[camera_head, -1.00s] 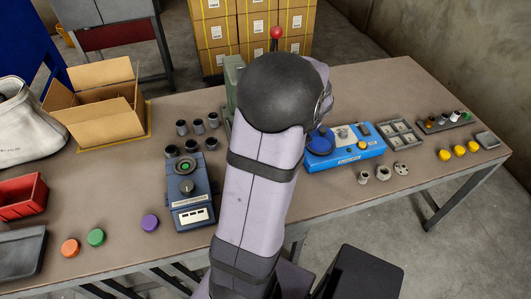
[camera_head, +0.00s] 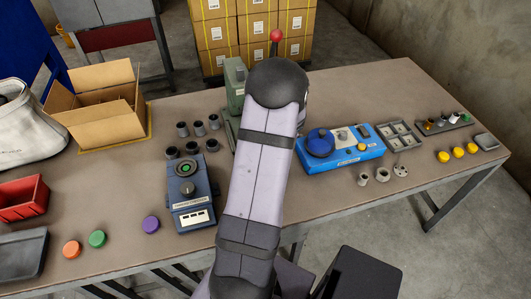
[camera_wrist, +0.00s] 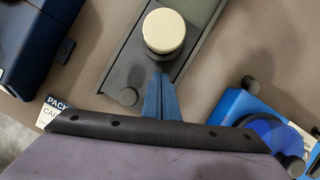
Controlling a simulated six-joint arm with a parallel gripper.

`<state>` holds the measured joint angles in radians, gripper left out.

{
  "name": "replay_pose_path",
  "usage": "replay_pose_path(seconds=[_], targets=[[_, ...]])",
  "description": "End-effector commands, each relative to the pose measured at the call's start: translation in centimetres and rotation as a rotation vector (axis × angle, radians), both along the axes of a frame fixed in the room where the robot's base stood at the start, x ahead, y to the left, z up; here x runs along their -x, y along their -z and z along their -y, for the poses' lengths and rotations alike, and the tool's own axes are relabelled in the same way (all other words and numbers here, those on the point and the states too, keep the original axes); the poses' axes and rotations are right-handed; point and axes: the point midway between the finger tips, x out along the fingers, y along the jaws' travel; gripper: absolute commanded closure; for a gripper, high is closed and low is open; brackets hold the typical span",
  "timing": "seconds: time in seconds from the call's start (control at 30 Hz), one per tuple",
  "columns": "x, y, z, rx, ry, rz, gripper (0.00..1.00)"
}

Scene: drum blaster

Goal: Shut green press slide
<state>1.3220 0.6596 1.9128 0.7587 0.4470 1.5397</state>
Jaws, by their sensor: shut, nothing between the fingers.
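The green press (camera_head: 236,88), with a red-knobbed lever, stands at the back middle of the table, partly hidden behind my arm. In the wrist view a dark grey plate, seemingly its slide (camera_wrist: 128,72), runs diagonally with a greenish part (camera_wrist: 200,20) beside it. A cream round piece (camera_wrist: 164,30) sits on the plate. My gripper (camera_wrist: 161,78) has its blue fingers together and empty, over the near end of the plate just below the cream piece. I cannot tell whether the fingers touch either. In the head view my arm hides the gripper.
A dark blue device (camera_head: 190,200) stands left of my arm, with several dark cups (camera_head: 198,128) behind it. A blue panel with a round knob (camera_head: 345,148) stands on the right. An open cardboard box (camera_head: 100,115) is at back left. The front middle is partly free.

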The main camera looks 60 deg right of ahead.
Motion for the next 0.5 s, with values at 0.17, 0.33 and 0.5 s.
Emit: replay_pose_path(seconds=[0.17, 0.33, 0.5], targets=[[-0.69, -0.05, 0.26, 0.0, -0.001, 0.0, 1.0], [-0.73, 0.0, 0.3, 0.001, 0.0, 0.0, 1.0], [-0.73, -0.01, 0.3, 0.0, 0.0, 0.0, 1.0]])
